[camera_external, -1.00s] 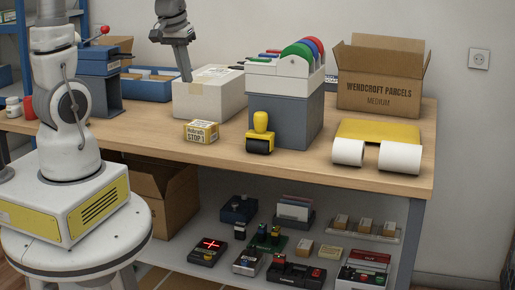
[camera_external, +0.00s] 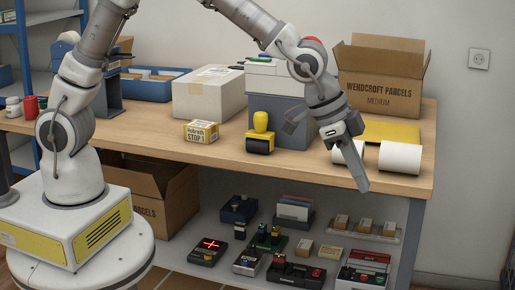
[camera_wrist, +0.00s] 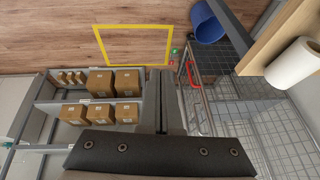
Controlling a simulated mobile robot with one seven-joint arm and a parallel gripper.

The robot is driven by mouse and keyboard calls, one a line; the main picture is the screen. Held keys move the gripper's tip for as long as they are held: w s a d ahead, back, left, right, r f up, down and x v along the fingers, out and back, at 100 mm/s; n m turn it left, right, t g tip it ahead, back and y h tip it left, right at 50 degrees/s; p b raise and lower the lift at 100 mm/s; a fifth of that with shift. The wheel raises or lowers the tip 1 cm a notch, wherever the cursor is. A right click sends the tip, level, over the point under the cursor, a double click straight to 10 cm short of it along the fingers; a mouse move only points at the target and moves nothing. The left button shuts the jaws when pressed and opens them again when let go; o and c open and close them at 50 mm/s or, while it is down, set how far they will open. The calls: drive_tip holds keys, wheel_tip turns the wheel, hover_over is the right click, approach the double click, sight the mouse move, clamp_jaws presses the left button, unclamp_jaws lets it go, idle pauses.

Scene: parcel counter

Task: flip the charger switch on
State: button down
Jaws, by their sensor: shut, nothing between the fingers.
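I cannot pick out the charger switch for certain. Several small devices sit on the lower shelf in the external view: a black box with a lit red cross (camera_external: 208,250), a device with red lit digits (camera_external: 315,273), a dark blue box (camera_external: 238,209), a grey box (camera_external: 248,261) and a green board (camera_external: 268,237). Their switches are too small to read. My gripper (camera_external: 361,186) is shut and empty, pointing down in front of the counter's right front edge, above the shelf devices. In the wrist view its fingers (camera_wrist: 171,100) are together, with none of these devices in sight.
The wooden counter (camera_external: 220,165) carries a yellow-handled roller (camera_external: 261,128), a yellow box (camera_external: 201,131), a white carton (camera_external: 208,95), an open parcel box (camera_external: 385,70) and white rolls (camera_external: 400,158). The wrist view shows open floor (camera_wrist: 60,28), a wire cart (camera_wrist: 235,120) and racked boxes (camera_wrist: 127,81).

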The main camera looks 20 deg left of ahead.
drive_tip(key=s+d+f+m+b, duration=0.15)
drive_tip(key=s+d+f, duration=0.25)
drive_tip(key=s+f, duration=0.4)
drive_tip(key=w+a+f+n+y+b, duration=0.1)
drive_tip(key=w+f+n+b, duration=0.2)
drive_tip(key=f, duration=0.4)
drive_tip(key=w+a+f+n+b, duration=0.1)
drive_tip(key=w+f+n+b, duration=0.15)
drive_tip(key=w+f, duration=0.3)
drive_tip(key=w+a+f+n+t+y+b, duration=0.1)
drive_tip(key=w+a+f+n, duration=0.3)
drive_tip(key=w, duration=0.5)
drive_tip(key=w+a+f+n+t+y+b, duration=0.1)
drive_tip(key=w+a+f+n+t+b, duration=0.1)
drive_tip(key=w+a+f+n, duration=0.3)
drive_tip(key=w+a+f+n+t+y+b, duration=0.2)
drive_tip(key=w+a+f+n, duration=0.3)
drive_tip(key=w, duration=0.8)
drive_tip(key=shift+w+a+f+t+b, duration=0.3)
drive_tip(key=shift+a+t, duration=0.4)
drive_tip(key=shift+a, duration=0.5)
